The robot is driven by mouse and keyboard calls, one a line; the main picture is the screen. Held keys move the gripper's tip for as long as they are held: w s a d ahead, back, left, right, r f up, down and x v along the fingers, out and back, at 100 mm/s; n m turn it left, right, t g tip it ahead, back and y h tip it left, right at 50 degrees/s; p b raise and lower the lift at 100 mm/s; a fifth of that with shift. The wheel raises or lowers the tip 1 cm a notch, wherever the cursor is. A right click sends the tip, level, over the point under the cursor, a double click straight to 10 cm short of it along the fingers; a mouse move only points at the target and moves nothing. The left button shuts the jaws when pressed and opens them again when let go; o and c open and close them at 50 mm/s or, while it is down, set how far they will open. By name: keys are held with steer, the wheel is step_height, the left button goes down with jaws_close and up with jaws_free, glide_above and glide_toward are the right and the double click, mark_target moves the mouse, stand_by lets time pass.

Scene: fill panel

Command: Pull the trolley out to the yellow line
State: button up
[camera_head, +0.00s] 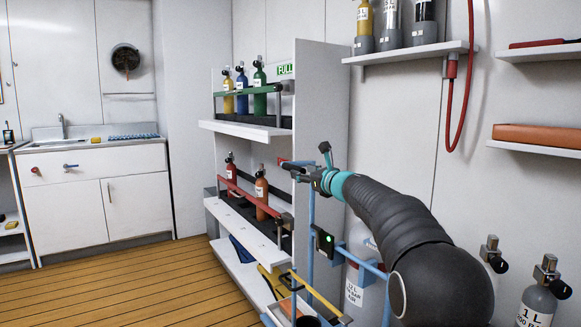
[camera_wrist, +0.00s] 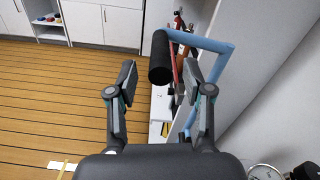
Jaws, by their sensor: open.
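The trolley shows in the head view as a blue tube frame (camera_head: 311,210) beside a large grey-white cylinder (camera_head: 358,265). In the wrist view its blue handle frame (camera_wrist: 210,45) carries a black grip (camera_wrist: 160,62). My gripper (camera_wrist: 161,78) is open, with one finger on each side of the grip in the picture; both look apart from it. In the head view my gripper (camera_head: 298,168) is over the blue frame, partly hidden by its own wrist. A thin yellow strip (camera_wrist: 65,169) with a white patch shows on the floor at lower left; I cannot tell if it is the line.
A white rack (camera_head: 245,128) with several small gas bottles stands behind the trolley. Wall shelves (camera_head: 410,53) and grey bottles (camera_head: 542,297) are at the right. A sink cabinet (camera_head: 95,190) stands far left. The wooden floor (camera_head: 130,285) at left is clear.

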steer(key=shift+p+x, duration=0.9)
steer(key=shift+x, duration=1.9)
steer(key=shift+c, duration=0.3)
